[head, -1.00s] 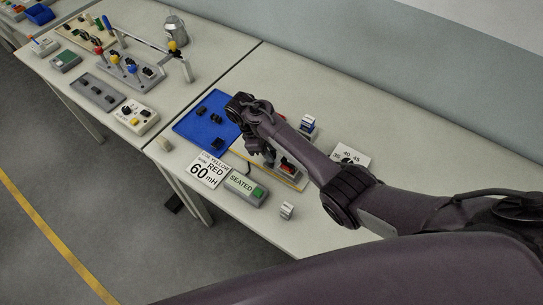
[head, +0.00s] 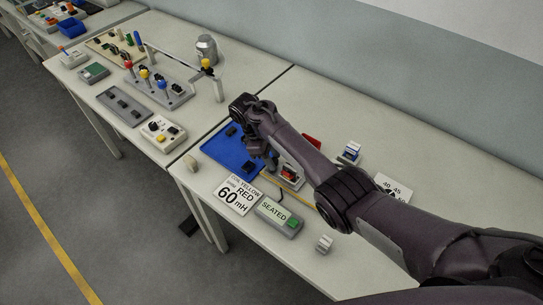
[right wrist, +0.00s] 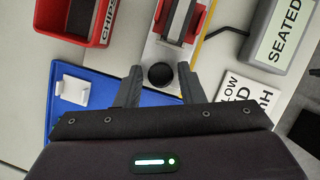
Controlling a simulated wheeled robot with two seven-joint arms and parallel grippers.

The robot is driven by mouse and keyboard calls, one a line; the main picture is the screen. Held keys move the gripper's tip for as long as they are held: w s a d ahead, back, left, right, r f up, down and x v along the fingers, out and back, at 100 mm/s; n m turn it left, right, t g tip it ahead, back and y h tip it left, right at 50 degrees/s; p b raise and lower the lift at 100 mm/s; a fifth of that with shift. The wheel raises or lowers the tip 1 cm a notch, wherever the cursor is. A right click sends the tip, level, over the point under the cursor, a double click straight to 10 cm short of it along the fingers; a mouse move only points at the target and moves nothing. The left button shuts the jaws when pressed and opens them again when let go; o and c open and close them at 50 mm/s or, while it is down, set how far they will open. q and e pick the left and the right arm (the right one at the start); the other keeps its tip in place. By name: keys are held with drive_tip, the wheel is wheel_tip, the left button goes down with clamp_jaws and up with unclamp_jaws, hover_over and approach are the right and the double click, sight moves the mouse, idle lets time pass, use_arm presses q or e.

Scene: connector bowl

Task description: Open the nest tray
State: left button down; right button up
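The nest tray seems to be the pale board (right wrist: 160,50) carrying a grey holder with a red part (right wrist: 182,18) in it; I cannot be sure. A round black knob (right wrist: 160,75) sits at its near end. In the right wrist view my right gripper (right wrist: 158,88) is open, with a finger on each side of the knob and gaps left between. In the head view my right gripper (head: 268,158) is over the right edge of the blue mat (head: 226,150), beside the red part (head: 289,171); my arm hides much of the board. My left gripper is not in view.
A red bin marked CHIPS (right wrist: 75,20) stands beside the board. A white bracket (right wrist: 72,90) lies on the blue mat. The SEATED box (head: 279,216) and the 60 mH card (head: 238,195) are near the front edge. A numbered dial card (head: 393,187) lies right of the arm.

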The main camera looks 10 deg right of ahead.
drive_tip(key=shift+o, duration=0.9)
drive_tip(key=shift+a, duration=0.1)
drive_tip(key=shift+r, duration=0.15)
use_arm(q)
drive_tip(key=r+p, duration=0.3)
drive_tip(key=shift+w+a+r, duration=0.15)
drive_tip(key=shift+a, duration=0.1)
use_arm(e)
drive_tip(key=v, duration=0.7)
drive_tip(key=shift+a+r, duration=0.15)
drive_tip(key=shift+w, duration=0.15)
